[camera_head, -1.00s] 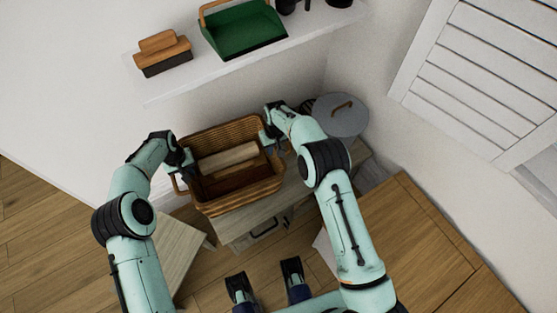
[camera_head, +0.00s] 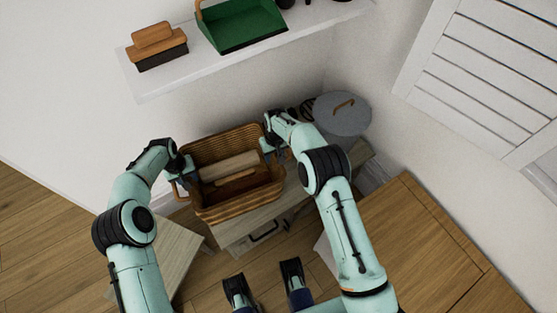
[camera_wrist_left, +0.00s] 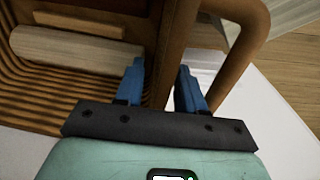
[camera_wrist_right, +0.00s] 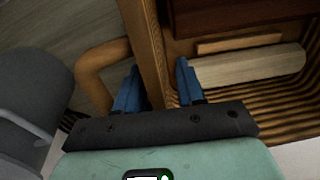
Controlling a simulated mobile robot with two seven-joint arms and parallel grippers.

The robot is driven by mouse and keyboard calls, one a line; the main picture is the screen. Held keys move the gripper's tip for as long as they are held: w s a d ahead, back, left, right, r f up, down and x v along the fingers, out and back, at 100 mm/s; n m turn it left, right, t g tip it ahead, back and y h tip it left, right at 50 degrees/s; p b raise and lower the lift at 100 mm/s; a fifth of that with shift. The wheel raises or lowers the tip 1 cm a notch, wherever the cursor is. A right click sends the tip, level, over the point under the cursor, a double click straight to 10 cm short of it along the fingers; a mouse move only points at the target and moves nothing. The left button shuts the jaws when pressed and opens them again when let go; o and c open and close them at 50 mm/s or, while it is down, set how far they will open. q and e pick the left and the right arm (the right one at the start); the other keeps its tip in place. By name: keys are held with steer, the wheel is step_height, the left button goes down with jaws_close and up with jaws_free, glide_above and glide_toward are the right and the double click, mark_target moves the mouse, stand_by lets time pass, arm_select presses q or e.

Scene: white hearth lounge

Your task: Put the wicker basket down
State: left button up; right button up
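The brown wicker basket (camera_head: 240,206) is in the middle of the head view, over a pale wooden drawer unit (camera_head: 236,236). I cannot tell whether its bottom touches the unit. A pale roll (camera_head: 228,165) and a brown piece lie inside it. My left gripper (camera_head: 182,168) is at the basket's left end, its fingers (camera_wrist_left: 162,82) on both sides of the rim beside the loop handle (camera_wrist_left: 245,55). My right gripper (camera_head: 272,146) is at the right end, its fingers (camera_wrist_right: 160,80) likewise astride the rim by the other handle (camera_wrist_right: 90,75). Both look shut on the rim.
A white wall shelf (camera_head: 210,72) behind holds a wooden brush (camera_head: 158,48) and a green dustpan (camera_head: 240,25). A grey round lid (camera_head: 342,113) is right of the basket. A pale wooden surface (camera_head: 172,255) is at the lower left, a wooden top (camera_head: 410,255) at the right.

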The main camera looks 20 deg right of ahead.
steer(key=shift+r, duration=0.15)
arm_select(q)
step_height(320, 180, up, 12)
steer(key=shift+s+a, duration=0.2)
steer(key=shift+a, duration=0.15)
arm_select(e)
step_height(320, 180, up, 12)
steer(key=shift+s+d, duration=0.15)
steer(key=shift+d, duration=0.2)
arm_select(q)
steer(key=shift+f, duration=0.1)
arm_select(e)
steer(key=shift+f, duration=0.25)
